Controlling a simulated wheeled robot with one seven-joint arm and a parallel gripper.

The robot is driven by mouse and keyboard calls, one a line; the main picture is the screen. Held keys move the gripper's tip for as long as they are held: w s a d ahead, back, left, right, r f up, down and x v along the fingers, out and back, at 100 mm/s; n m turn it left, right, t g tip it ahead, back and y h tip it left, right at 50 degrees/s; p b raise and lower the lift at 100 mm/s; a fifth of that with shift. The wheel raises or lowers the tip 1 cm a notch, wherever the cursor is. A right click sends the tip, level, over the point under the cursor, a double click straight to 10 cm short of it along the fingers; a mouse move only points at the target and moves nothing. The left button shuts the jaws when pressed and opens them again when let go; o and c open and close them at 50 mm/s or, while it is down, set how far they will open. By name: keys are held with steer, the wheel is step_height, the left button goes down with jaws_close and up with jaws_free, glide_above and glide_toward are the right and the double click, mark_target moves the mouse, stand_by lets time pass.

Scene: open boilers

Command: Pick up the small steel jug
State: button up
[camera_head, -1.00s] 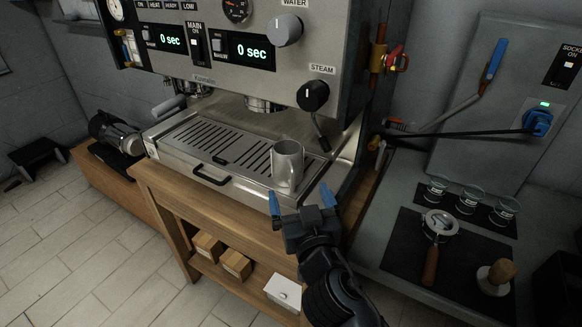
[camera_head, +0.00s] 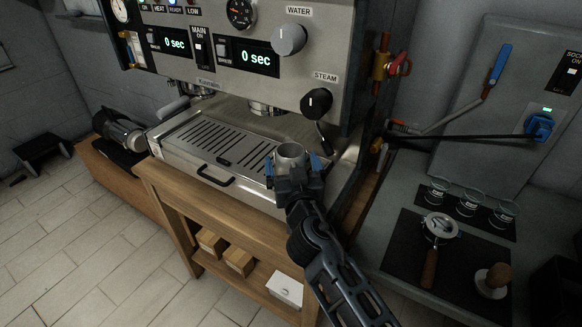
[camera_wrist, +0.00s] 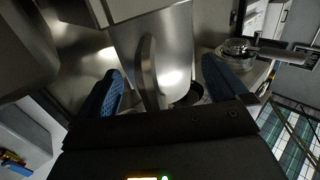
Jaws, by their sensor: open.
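The small steel jug (camera_head: 291,152) stands upright on the right part of the machine's drip tray (camera_head: 205,180). My gripper (camera_head: 294,168) is right in front of it and hides its lower part in the head view. In the wrist view the jug (camera_wrist: 172,50) is close, with its handle facing me. My open gripper (camera_wrist: 175,92) has one blue fingertip on each side of the jug. I cannot tell whether either fingertip touches it.
The steam knob (camera_head: 316,102) and its wand hang just right of and above the jug. A portafilter (camera_head: 438,228), a tamper (camera_head: 493,280) and several small glasses (camera_head: 468,202) are on the counter at the right. The left of the drip tray is clear.

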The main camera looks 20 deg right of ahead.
steer(key=c, duration=1.3)
steer(key=shift+r, duration=0.1)
